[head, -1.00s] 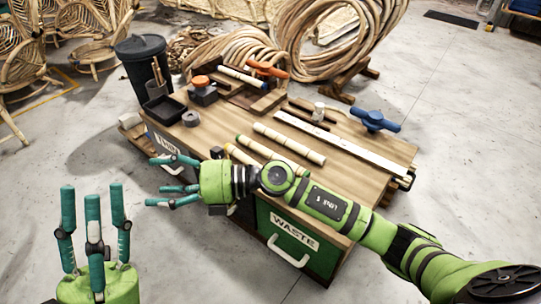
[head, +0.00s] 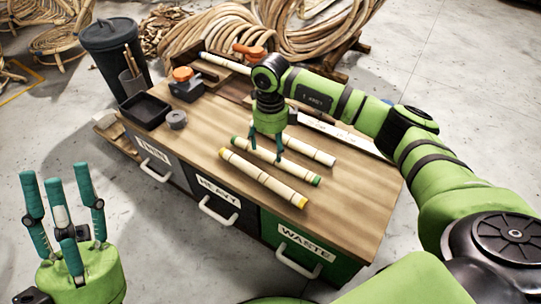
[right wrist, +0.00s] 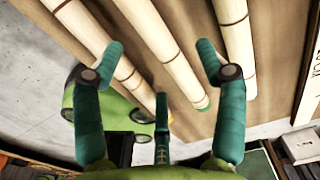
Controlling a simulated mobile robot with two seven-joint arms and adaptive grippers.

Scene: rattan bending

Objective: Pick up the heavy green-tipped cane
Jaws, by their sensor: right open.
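The green-tipped cane (head: 295,171) lies on the workbench between two other canes. Its green end also shows in the right wrist view (right wrist: 200,102). My right gripper (head: 265,150) is open, fingers down, above the cane's middle-left part. In the right wrist view the cane runs between the spread fingers of the gripper (right wrist: 160,62); I cannot tell whether they touch it. A yellow-tipped cane (head: 260,177) lies in front, and a pale cane (head: 308,148) lies behind. My left gripper (head: 65,205) is open and empty, fingers up, off the bench's left side.
The wooden bench (head: 350,195) has drawers marked HEAVY (head: 218,198) and WASTE (head: 300,250), plus a third at left. A black tray (head: 146,110), grey roll (head: 176,119) and orange-topped tool (head: 186,84) stand at left. A ruler (head: 340,133) lies behind. The bench's right front is clear.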

